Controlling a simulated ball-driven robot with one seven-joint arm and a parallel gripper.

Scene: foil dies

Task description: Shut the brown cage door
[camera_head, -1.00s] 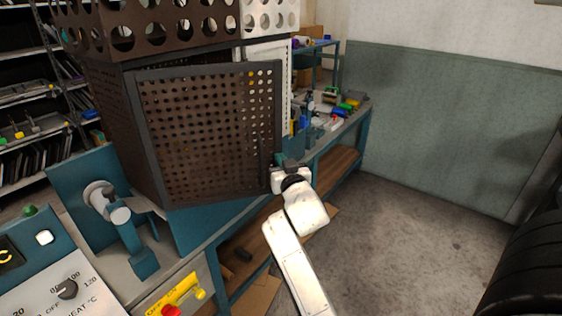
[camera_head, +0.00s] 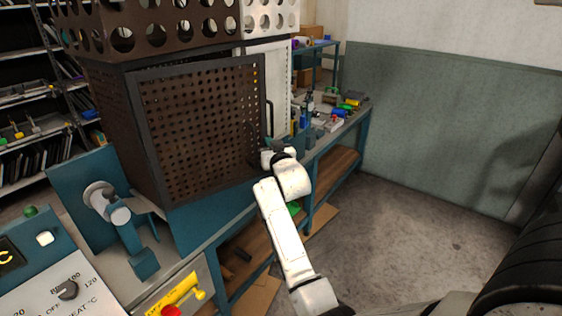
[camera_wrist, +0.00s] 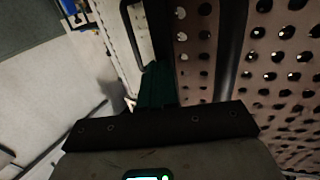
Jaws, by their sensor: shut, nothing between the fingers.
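The brown cage door (camera_head: 200,128) is a perforated panel in a dark frame on the front of the brown cage (camera_head: 112,125). Its right edge stands slightly out from the cage, with a narrow gap at the upper right. My gripper (camera_head: 268,144) is shut and empty at the door's lower right edge. In the wrist view, my gripper's teal fingers (camera_wrist: 156,84) are together beside the perforated brown door (camera_wrist: 285,70) and its dark frame bar. Whether they touch the door I cannot tell.
A white perforated cage (camera_head: 283,72) with a dark bar handle (camera_wrist: 131,38) adjoins on the right. Small tools and colored parts lie on the bench behind. A teal clamp device (camera_head: 130,225) stands front left. The floor at right (camera_head: 400,230) is clear.

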